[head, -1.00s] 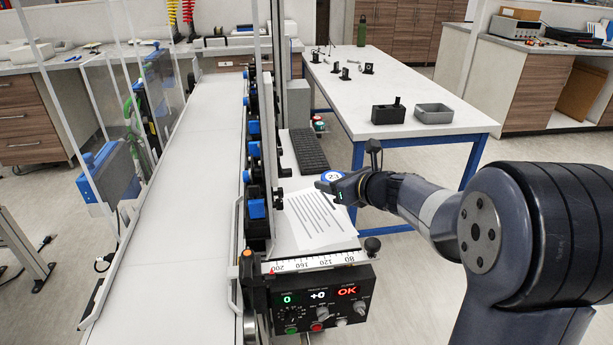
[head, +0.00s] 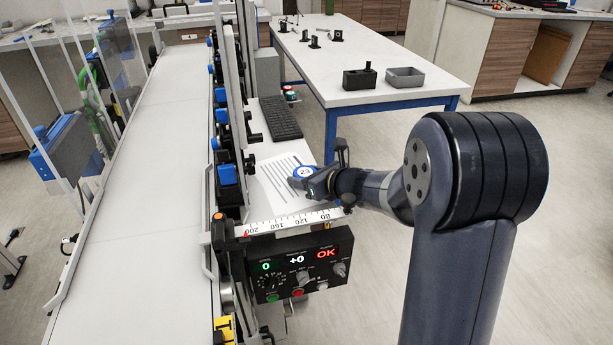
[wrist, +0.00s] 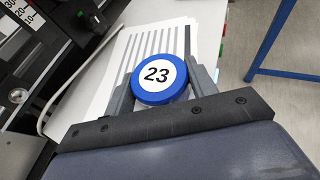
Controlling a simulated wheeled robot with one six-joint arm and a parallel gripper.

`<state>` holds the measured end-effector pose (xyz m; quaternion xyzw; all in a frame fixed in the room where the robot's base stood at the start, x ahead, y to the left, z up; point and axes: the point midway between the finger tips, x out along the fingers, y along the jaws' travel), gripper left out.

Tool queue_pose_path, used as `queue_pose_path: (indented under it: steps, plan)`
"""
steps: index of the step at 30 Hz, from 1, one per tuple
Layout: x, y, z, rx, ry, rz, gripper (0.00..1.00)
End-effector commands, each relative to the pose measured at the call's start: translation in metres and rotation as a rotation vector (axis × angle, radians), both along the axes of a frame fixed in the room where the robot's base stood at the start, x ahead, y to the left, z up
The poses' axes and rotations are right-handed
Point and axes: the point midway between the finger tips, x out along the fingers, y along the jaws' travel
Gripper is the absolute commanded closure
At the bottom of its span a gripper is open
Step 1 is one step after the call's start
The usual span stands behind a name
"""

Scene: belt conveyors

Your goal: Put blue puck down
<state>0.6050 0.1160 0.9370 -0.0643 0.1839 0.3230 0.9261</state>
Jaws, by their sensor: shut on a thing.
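The blue puck (wrist: 158,77) has a white top face marked 23. It sits between the two fingers of my gripper (wrist: 165,90) in the wrist view, and the fingers are shut on it. In the head view the puck (head: 304,171) and my gripper (head: 310,181) show over the side shelf of the conveyor. The striped paper sheet (head: 277,184) lies on that shelf, partly behind the gripper. I cannot tell whether the puck touches the sheet or is held above it.
A keyboard (head: 280,117) lies behind the sheet. A control panel (head: 300,265) with a ruler strip is at the shelf's front. The conveyor belt (head: 150,200) runs clear on the left. A white table (head: 375,60) with small dark containers stands behind.

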Motion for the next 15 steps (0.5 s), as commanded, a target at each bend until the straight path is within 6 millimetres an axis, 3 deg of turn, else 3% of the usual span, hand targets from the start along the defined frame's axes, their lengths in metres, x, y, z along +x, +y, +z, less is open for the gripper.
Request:
queue_pose_path:
  steps: [4, 5, 12, 15]
  plan:
    - [0.0, 0.0, -0.0046, 0.0, 0.0, 0.0, 0.7]
    - [0.0, 0.0, -0.0035, 0.0, 0.0, 0.0, 0.45]
    - [0.0, 0.0, -0.0029, 0.0, 0.0, 0.0, 0.25]
    - [0.0, 0.0, -0.0029, 0.0, 0.0, 0.0, 0.25]
